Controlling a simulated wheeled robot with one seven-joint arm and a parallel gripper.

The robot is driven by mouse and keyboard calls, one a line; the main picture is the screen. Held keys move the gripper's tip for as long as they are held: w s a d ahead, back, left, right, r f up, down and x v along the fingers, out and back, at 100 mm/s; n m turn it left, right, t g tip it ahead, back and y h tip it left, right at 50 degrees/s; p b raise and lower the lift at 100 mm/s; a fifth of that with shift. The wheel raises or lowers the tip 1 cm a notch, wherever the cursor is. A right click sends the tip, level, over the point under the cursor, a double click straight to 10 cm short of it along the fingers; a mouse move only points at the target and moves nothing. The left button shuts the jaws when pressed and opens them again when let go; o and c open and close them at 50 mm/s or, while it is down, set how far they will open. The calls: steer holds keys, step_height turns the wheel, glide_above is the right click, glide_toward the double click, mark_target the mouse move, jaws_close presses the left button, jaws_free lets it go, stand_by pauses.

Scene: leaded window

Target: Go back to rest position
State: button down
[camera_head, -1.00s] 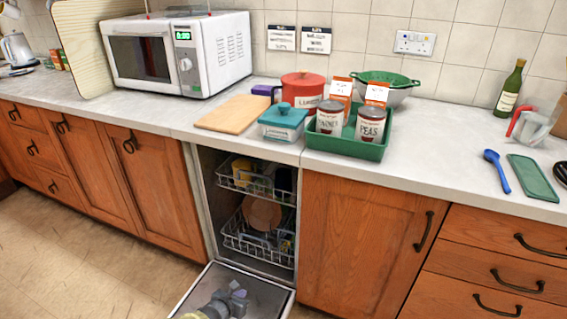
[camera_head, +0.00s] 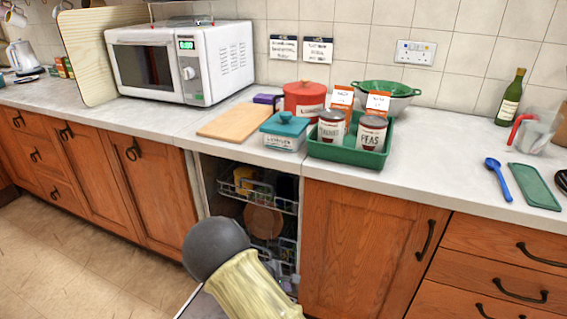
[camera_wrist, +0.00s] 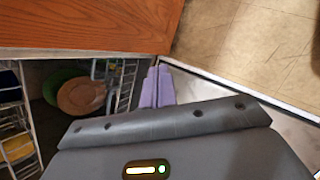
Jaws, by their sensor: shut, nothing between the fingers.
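My gripper (camera_wrist: 157,88) shows in the wrist view, its two pale purple fingers together and empty. It points past the open dishwasher door (camera_wrist: 270,118) towards a wooden cabinet front (camera_wrist: 90,25). In the head view only my own arm shows at the bottom centre, in front of the dishwasher (camera_head: 205,190); the gripper is out of sight there. The dishwasher stands open, with racks holding dishes, among them a brown plate (camera_wrist: 82,95) and a green dish (camera_wrist: 55,82) in the wrist view.
The floor (camera_head: 90,260) at left is clear.

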steer(key=s+d+r+m+g+y, duration=0.1)
steer(key=s+d+r+m+y, duration=0.2)
steer(key=s+d+r+m, duration=0.65)
steer(key=s+d+r+m+g+y, duration=0.1)
steer(key=s+d+r+m+y, duration=0.1)
steer(key=s+d+r+m, duration=0.7)
steer(key=w+a+p+v, duration=0.1)
steer(key=w+p+v, duration=0.2)
steer(key=p+v, duration=1.1)
steer(key=w+a+r+p+v, duration=0.1)
steer(key=w+a+p+v, duration=0.1)
steer(key=p+v, duration=1.3)
step_height(320, 180, up, 3)
steer(key=shift+w+r, duration=0.15)
